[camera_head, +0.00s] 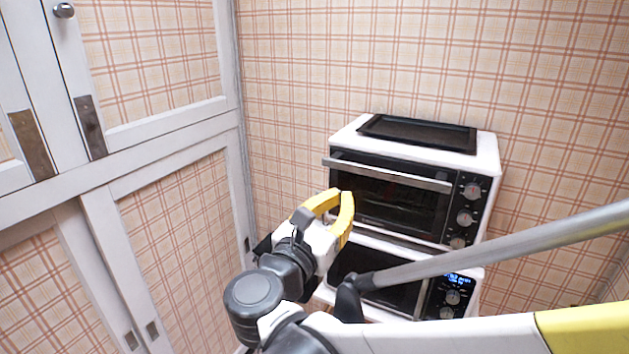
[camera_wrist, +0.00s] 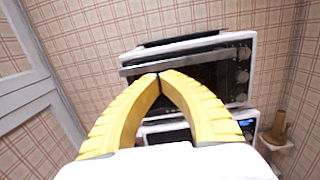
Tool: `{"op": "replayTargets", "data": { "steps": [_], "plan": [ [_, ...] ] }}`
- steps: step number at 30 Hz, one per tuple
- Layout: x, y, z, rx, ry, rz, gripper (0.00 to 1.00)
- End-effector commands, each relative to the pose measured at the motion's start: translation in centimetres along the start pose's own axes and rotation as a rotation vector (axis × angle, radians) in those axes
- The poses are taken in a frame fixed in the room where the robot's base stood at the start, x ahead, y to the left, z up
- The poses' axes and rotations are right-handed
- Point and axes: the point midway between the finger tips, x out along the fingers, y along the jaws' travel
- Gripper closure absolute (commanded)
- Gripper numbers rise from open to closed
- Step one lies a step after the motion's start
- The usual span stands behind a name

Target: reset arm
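My gripper (camera_head: 342,195) has yellow fingers and hangs in front of the upper oven, near the left end of its handle in the head view. In the wrist view my gripper (camera_wrist: 159,76) shows its two fingertips touching, with nothing seen between them. The upper oven (camera_head: 484,168) is white with a dark glass door and a silver handle, and its door is closed. It also shows in the wrist view (camera_wrist: 247,50), beyond the fingertips. My arm hides part of the lower oven (camera_head: 462,283).
A black tray (camera_head: 418,133) lies on top of the upper oven. White cupboards (camera_head: 180,122) with plaid panels stand along the left. In the wrist view, a brown object (camera_wrist: 279,124) stands on a white surface at the right. Plaid wall rises behind the ovens.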

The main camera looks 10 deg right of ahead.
Motion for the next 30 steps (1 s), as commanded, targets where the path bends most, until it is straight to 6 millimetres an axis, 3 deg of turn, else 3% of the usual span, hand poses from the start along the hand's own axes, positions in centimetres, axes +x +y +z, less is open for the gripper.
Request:
{"op": "replayTargets", "data": {
  "steps": [4, 7, 11, 15, 18, 21, 24, 30],
  "plan": [
    [-0.2, -1.1, -1.8, 0.059, 0.047, -0.015, 1.00],
    [0.6, -3.8, -6.2, 0.224, 0.167, -0.061, 1.00],
    [0.4, -9.0, -15.6, 0.630, 0.406, -0.213, 1.00],
    [-3.1, -13.8, -26.3, 1.224, 0.646, -0.516, 1.00],
    [-6.6, -15.2, -31.9, 1.656, 0.752, -0.782, 1.00],
    [-9.5, -15.3, -35.2, 2.007, 0.800, -1.029, 1.00],
    [-11.2, -15.0, -36.7, 2.244, 0.812, -1.216, 1.00],
    [-12.4, -14.5, -37.0, 2.410, 0.814, -1.361, 1.00]
  ]
}}
